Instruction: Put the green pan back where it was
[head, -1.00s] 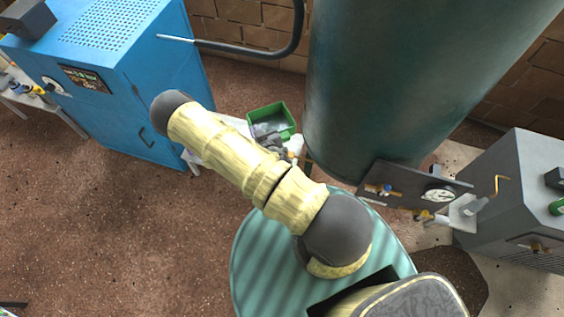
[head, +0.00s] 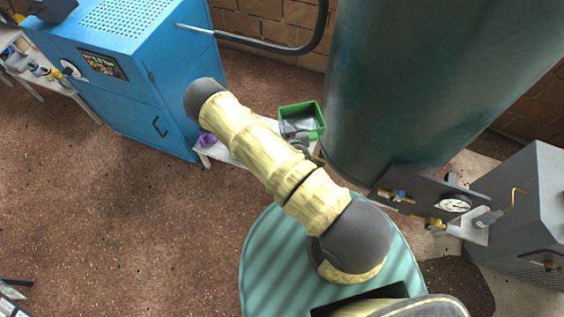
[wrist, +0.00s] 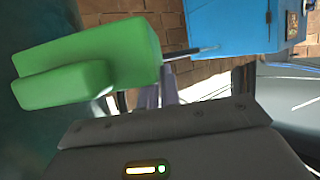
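The green pan (head: 318,112) is in the upper middle of the head view, just left of the big dark-green tank. It looks like an open rectangular box with something pale inside. My gripper (head: 299,138) is at its near edge, partly hidden by my arm, and appears shut on that edge. In the wrist view the green pan (wrist: 95,58) is large and close, tilted, just beyond the dark gripper body. The fingertips do not show clearly. A low white table (head: 222,152) shows behind my arm; most of its top is hidden.
The tank (head: 400,90) stands close to the pan's right. A blue cabinet (head: 150,95) is on the left, with a purple item (head: 207,138) on the white table beside it. A gauge panel (head: 425,195) and a grey machine (head: 525,215) are on the right. Floor at left is open.

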